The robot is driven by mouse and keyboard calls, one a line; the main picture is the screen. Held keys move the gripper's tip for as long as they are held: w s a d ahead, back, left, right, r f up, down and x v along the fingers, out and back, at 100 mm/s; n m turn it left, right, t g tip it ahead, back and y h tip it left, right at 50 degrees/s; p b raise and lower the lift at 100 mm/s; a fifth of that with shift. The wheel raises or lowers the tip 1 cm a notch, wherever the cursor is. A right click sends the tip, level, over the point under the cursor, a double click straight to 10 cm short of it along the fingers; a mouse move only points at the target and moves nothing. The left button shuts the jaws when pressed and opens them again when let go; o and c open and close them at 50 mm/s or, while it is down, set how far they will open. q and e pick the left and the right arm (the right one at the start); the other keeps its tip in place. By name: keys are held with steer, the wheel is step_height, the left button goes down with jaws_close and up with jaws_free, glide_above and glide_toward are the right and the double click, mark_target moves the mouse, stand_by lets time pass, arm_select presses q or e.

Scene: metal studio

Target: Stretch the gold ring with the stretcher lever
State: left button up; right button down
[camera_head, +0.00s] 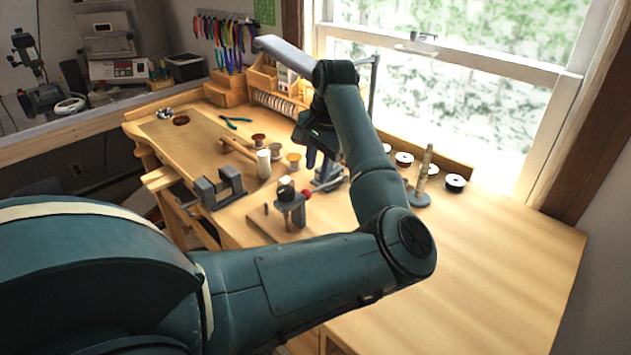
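My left arm comes in from the left, crosses the front of the view and bends back up over the bench. Its dark gripper (314,145) is at the far end, above a small grey bench tool (327,178) with a blue upright part. That tool may be the stretcher; the gripper and wrist partly hide it, and I cannot tell its lever apart. I cannot tell whether the fingers are open or touch anything. A second grey tool (290,208) with a red knob stands nearer. I cannot make out the gold ring. My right gripper is not in view.
The wooden bench (490,260) is bare at the right. A grey vise (220,187) sits on its left front edge. A tapered mandrel (423,178) stands upright near black-and-white spools (455,183). Pliers (235,122), a hammer (237,148) and small jars lie behind the vise.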

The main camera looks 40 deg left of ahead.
mark_target(315, 190)
arm_select(q)
steer(key=f, duration=0.3)
steer(key=a+f+p, duration=0.1)
steer(key=f, duration=0.2)
steer(key=shift+w+a+f, duration=0.15)
steer(key=shift+f, duration=0.1)
jaws_close()
stand_by(0.3)
